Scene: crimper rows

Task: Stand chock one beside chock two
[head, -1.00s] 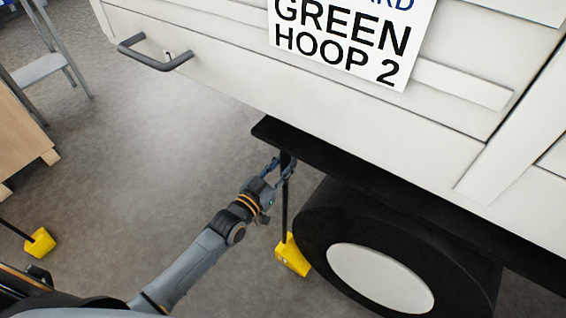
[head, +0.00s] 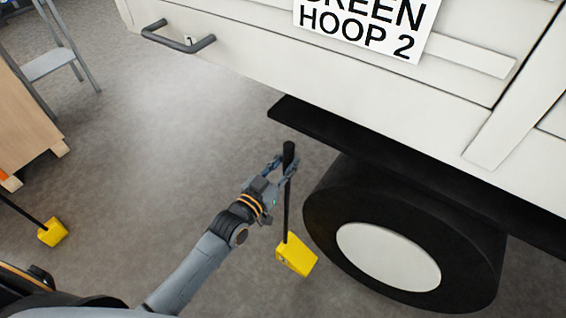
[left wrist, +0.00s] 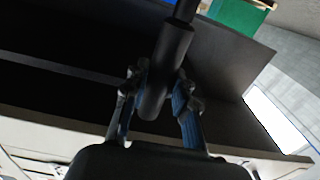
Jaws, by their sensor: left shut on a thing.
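A yellow chock (head: 297,255) with a long black handle (head: 287,205) is beside the truck's wheel, with a narrow gap to the tyre. My left gripper (head: 286,165) is shut on this handle near its top. The left wrist view shows the dark handle (left wrist: 166,70) between the two fingers. Whether the chock touches the floor I cannot tell. A second yellow chock (head: 53,232), also with a black handle, is on the floor at far left. No numbers on the chocks are readable. My right gripper is not in view.
The white truck body (head: 400,110) with a grey grab handle (head: 178,38) and a "HOOP 2" sign (head: 362,25) overhangs the black wheel (head: 330,225). A wooden cabinet (head: 20,115) and a grey step ladder (head: 55,62) stand at left. The floor between is clear.

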